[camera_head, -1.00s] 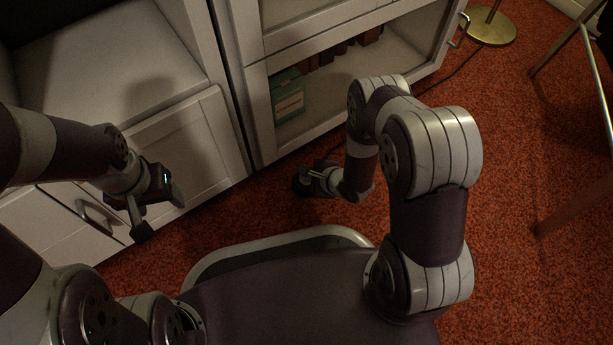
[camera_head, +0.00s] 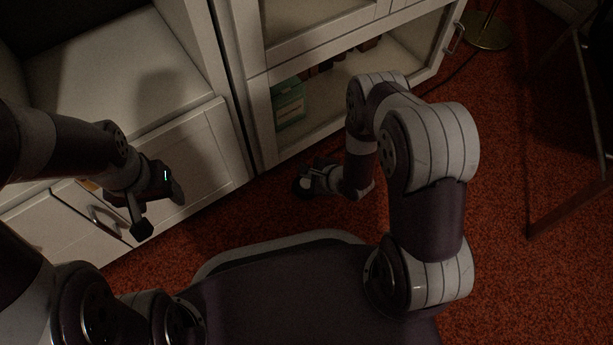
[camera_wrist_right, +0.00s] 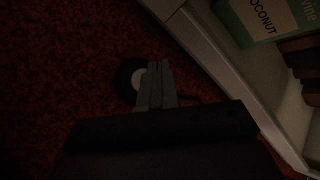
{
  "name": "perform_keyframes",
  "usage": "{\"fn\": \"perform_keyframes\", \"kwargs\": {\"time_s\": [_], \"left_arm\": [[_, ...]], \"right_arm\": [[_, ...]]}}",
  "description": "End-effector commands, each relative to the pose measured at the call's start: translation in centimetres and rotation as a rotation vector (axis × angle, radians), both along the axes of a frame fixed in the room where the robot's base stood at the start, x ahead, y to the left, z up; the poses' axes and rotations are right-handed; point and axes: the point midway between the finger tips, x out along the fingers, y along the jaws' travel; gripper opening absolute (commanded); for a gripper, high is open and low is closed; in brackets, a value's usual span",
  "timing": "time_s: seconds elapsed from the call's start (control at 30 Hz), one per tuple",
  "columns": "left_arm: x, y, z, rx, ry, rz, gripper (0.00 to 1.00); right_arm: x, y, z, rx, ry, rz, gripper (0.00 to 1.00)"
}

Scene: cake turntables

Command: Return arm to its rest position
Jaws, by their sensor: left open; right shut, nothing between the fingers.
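My left gripper (camera_head: 160,208) is at the left in the head view, with its two fingers apart and nothing between them. It hangs in front of the white cabinet's lower doors, near a door handle (camera_head: 104,222). My right gripper (camera_head: 305,184) is low over the red carpet, beyond my base, and is partly hidden by its own wrist. In the right wrist view its fingers (camera_wrist_right: 157,75) are together and empty, with a round dark and pale shape just behind them.
The white cabinet (camera_head: 200,160) spans the back left. A glass-door section (camera_head: 345,95) holds a green box (camera_head: 289,102), lettered "COCONUT" in the wrist view (camera_wrist_right: 258,20). A brass stand base (camera_head: 487,31) and a metal-legged frame (camera_head: 560,205) stand right. Red carpet (camera_head: 510,130) between is open.

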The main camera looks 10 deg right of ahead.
Motion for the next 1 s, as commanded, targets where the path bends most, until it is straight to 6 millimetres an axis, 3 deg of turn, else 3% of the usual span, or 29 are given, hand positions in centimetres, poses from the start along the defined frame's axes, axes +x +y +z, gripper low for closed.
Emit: {"fn": "perform_keyframes", "kwargs": {"time_s": [0.03, 0.2, 0.83, 0.9, 0.97, 1.0], "left_arm": [[0.0, 0.0, 1.5, 0.0, 0.0, 0.0, 0.66], [0.0, 0.0, 3.5, 0.0, 0.0, 0.0, 0.66], [0.0, 0.0, 3.2, 0.0, 0.0, 0.0, 0.66], [0.0, 0.0, 3.2, 0.0, 0.0, 0.0, 0.66], [0.0, 0.0, 3.2, 0.0, 0.0, 0.0, 0.66], [0.0, 0.0, 3.3, 0.0, 0.0, 0.0, 0.66]], "right_arm": [[0.0, 0.0, 1.5, 0.0, 0.001, 0.001, 0.0], [0.0, 0.0, 3.4, 0.0, 0.001, 0.001, 0.0], [-0.2, -0.1, 2.9, -0.058, -0.02, 0.061, 0.0], [-1.5, -0.7, 1.7, -0.204, -0.008, 0.194, 0.0], [-4.7, -2.0, 0.2, -0.379, 0.068, 0.378, 0.0], [-6.2, -3.1, 0.4, -0.504, 0.117, 0.534, 0.0]]}}
